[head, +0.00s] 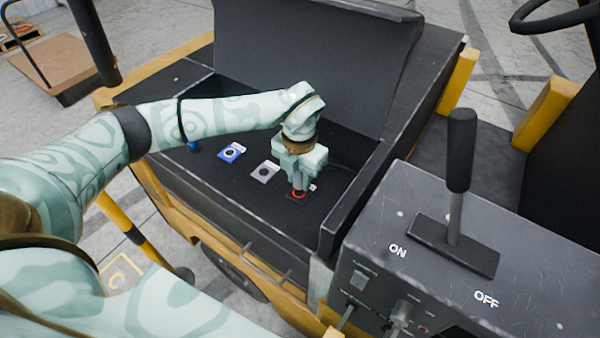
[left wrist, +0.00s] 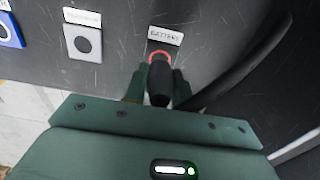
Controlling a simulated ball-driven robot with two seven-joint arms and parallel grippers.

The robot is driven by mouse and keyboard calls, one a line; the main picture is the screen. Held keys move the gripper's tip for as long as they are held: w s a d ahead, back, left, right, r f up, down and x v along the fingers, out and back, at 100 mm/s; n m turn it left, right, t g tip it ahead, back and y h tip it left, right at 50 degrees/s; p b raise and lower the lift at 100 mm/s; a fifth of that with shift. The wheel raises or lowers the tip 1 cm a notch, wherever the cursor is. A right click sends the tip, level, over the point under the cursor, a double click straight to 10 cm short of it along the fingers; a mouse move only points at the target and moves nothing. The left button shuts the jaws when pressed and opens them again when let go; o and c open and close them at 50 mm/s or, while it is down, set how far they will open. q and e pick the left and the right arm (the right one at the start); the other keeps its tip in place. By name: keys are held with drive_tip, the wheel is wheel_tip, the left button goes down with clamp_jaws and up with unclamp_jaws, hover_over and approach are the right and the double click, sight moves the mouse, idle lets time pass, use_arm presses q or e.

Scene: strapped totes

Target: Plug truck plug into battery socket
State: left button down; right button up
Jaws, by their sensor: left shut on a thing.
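My left gripper (head: 299,183) reaches down over the black deck of the truck, and its fingers are shut on the black truck plug (left wrist: 159,84). In the left wrist view, the plug sits between the two fingers (left wrist: 158,86). The battery socket has a red ring (left wrist: 160,55) and a white label reading BATTERY (left wrist: 165,36). The plug's far end overlaps the ring; how deep it sits in the socket I cannot tell. In the head view the red ring (head: 300,195) shows right below the fingertips, partly covered. My right gripper is not in view.
A grey socket (head: 264,172) and a blue socket (head: 232,152) lie to the left in the same row. A raised black lid (head: 315,50) stands behind. A console (head: 480,240) with an ON/OFF lever (head: 459,170) is at the right. A dark curved shape (left wrist: 240,65) is right of the plug.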

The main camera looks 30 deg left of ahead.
use_arm(q)
drive_tip(key=shift+f+b, duration=0.4)
drive_tip(key=shift+f, duration=0.4)
drive_tip(key=shift+r+p, duration=0.1)
drive_tip(key=shift+p, duration=0.6)
idle(1.3)
drive_tip(key=shift+f+b, duration=0.35)
drive_tip(key=shift+f, duration=0.3)
idle(0.3)
drive_tip(key=c, duration=1.1)
unclamp_jaws()
drive_tip(key=shift+o, duration=0.2)
wheel_tip(320, 180, up, 16)
drive_tip(key=shift+r+p, duration=0.2)
drive_tip(key=shift+p, duration=0.2)
